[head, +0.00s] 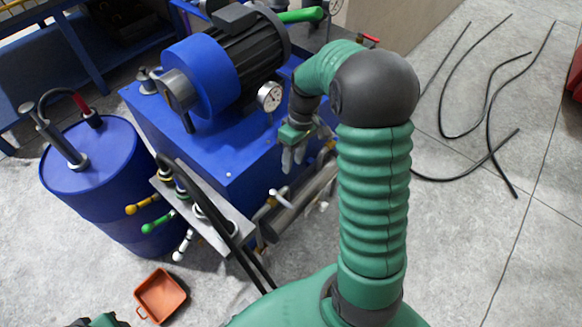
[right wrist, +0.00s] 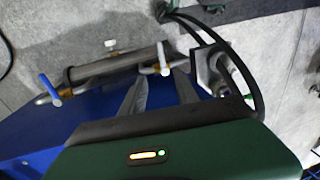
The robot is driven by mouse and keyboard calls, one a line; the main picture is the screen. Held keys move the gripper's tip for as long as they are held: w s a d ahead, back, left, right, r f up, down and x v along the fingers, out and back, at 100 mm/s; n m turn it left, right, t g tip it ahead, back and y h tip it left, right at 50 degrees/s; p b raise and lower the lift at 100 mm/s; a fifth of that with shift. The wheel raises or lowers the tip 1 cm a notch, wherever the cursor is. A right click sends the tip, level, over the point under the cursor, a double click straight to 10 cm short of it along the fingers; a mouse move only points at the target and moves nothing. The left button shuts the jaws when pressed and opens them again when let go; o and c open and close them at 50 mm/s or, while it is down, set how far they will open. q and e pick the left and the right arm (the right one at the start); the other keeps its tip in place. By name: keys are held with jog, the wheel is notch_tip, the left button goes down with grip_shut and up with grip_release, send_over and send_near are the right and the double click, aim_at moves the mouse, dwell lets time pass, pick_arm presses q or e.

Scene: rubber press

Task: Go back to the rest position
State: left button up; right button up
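My right gripper (head: 293,158) hangs at the front side of the blue hydraulic unit (head: 205,150), below the pressure gauge (head: 270,97). Its two grey fingers are apart with nothing between them. In the right wrist view the gripper (right wrist: 160,80) points toward the pipe and valves on the unit's side, and the fingers stand open over the blue surface. I cannot tell whether they touch anything. A small green and black piece at the bottom left edge of the head view seems to be part of my left arm; its fingers are out of the picture.
A blue drum (head: 90,165) stands left of the unit. A lever panel (head: 203,212) with yellow, green and white handles juts out from the unit, with black hoses. An orange tray (head: 160,296) lies on the floor. Black cables (head: 487,105) lie right. The floor at lower right is clear.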

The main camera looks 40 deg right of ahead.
dwell(0.4)
jog(key=s+a+f+t+h, duration=0.1)
jog(key=s+a, duration=0.1)
jog(key=a, duration=0.7)
jog(key=s+a+f+t+h, duration=0.1)
jog(key=s+a+t, duration=0.1)
jog(key=a, duration=0.6)
notch_tip(320, 180, up, 17)
jog(key=s+m+p, duration=0.1)
jog(key=p, duration=1.5)
jog(key=shift+a+f, duration=0.2)
jog(key=shift+a, duration=0.2)
